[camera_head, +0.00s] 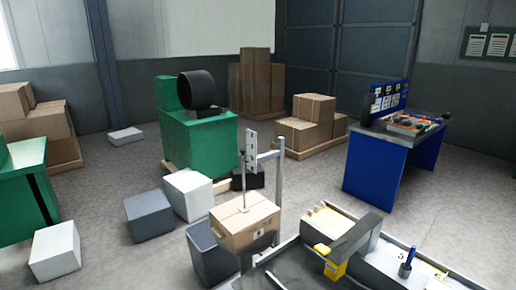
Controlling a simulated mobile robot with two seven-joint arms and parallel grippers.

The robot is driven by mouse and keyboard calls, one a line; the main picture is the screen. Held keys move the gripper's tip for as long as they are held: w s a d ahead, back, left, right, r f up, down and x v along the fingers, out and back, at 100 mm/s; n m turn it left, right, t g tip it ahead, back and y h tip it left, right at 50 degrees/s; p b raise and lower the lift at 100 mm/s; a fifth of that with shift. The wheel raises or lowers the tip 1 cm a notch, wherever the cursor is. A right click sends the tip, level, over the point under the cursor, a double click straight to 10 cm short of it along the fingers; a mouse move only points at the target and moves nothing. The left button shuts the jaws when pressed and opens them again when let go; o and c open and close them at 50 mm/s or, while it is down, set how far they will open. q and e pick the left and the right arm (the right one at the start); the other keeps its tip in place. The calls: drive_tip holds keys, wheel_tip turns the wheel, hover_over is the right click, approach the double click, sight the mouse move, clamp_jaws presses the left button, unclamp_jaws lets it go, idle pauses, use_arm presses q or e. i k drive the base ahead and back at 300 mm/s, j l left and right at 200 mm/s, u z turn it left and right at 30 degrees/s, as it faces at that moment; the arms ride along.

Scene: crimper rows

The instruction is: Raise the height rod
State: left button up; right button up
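A thin upright metal rod (243,182), which looks like the height rod, stands above a cardboard box (246,224) near the middle. A pale plate (251,149) with markings is at its upper end, beside a taller grey post (280,180). I cannot tell whether the rod touches the box or stands behind it. Neither of my grippers shows in this view.
A grey bin (205,258) stands beside the cardboard box. A bench with a grey arm (357,238) and a yellow part (335,268) is at lower right. White and grey boxes (148,215) lie left. A blue table (382,165) stands at right.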

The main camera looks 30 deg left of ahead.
sight(244, 209)
drive_tip(key=i+j+z, duration=0.2)
drive_tip(key=j, duration=0.35)
drive_tip(key=j+z, duration=0.2)
drive_tip(key=j, duration=0.3)
drive_tip(key=j+z, duration=0.3)
drive_tip(key=j, duration=1.9)
drive_tip(key=i, duration=0.05)
